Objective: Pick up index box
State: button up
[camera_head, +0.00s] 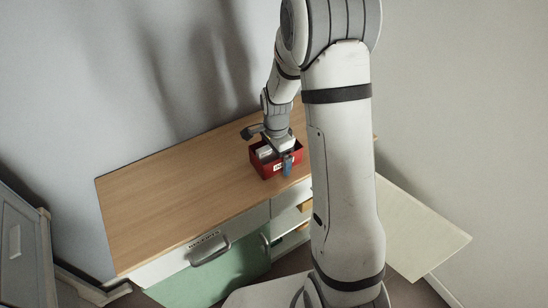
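The index box (268,172) is a small open red box with a white label on its front and pale contents, perhaps cards, inside. It stands upright on the wooden top of the cabinet, near the front edge. My gripper (286,160) reaches down from above at the right part of the box. A dark blue finger shows in front of the box's front wall. The other fingertip is hidden, so I cannot tell whether the fingers touch or grip the box. My forearm covers what lies just right of it.
The wooden top (180,205) is bare to the left of the box. Below it are a white drawer with a handle (211,252), a green door (225,275) and open shelves. A grey cabinet (20,250) stands at far left. A pale flat surface (420,225) lies at right.

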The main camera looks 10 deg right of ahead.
jog(key=c, duration=0.9)
jog(key=shift+c, duration=0.2)
